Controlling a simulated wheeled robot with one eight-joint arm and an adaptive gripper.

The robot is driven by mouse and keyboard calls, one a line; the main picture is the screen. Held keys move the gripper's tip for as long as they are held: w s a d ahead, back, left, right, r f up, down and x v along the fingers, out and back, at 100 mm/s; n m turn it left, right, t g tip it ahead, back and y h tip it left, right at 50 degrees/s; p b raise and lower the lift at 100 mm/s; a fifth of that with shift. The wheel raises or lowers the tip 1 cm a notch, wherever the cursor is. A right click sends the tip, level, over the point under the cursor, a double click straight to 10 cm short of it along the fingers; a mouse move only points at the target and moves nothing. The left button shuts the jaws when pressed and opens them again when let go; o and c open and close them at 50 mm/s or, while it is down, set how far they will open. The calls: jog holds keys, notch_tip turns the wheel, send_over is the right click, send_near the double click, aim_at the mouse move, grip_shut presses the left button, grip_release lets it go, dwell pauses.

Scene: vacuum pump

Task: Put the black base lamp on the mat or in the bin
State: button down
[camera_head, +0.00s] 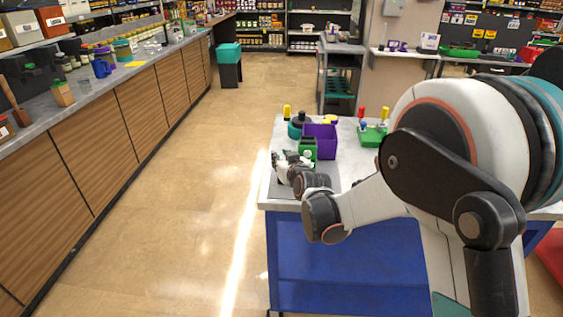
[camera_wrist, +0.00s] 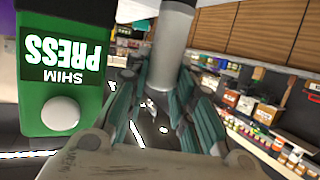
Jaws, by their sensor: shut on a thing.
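My gripper (camera_head: 284,165) is over the near left end of the blue-fronted workbench. In the wrist view its teal-lined fingers (camera_wrist: 158,108) are shut on a grey cylinder (camera_wrist: 166,55) with a darker, wider end at the top edge. I cannot tell whether this is the black base lamp; its base is not clear in either view. A darker grey mat (camera_head: 274,188) lies on the bench under my gripper. A purple bin (camera_head: 321,138) stands just beyond it.
A green shim press (camera_wrist: 60,90) is close beside my gripper; it also shows in the head view (camera_head: 308,147). A teal round thing with a black top (camera_head: 297,126) stands behind it. A green tray with coloured pegs (camera_head: 373,136) is to the right. The aisle floor at left is clear.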

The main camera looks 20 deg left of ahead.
jog(key=shift+r, duration=0.1)
jog(key=shift+f, duration=0.25)
jog(key=c, duration=1.7)
grip_release()
jog(key=shift+r, duration=0.1)
jog(key=shift+o, duration=0.2)
jog(key=shift+s+d+r, duration=0.1)
jog(key=shift+r, duration=0.15)
jog(key=p+v, duration=0.3)
jog(key=v, duration=0.8)
jog(key=shift+s+d, duration=0.2)
jog(key=shift+s, duration=0.1)
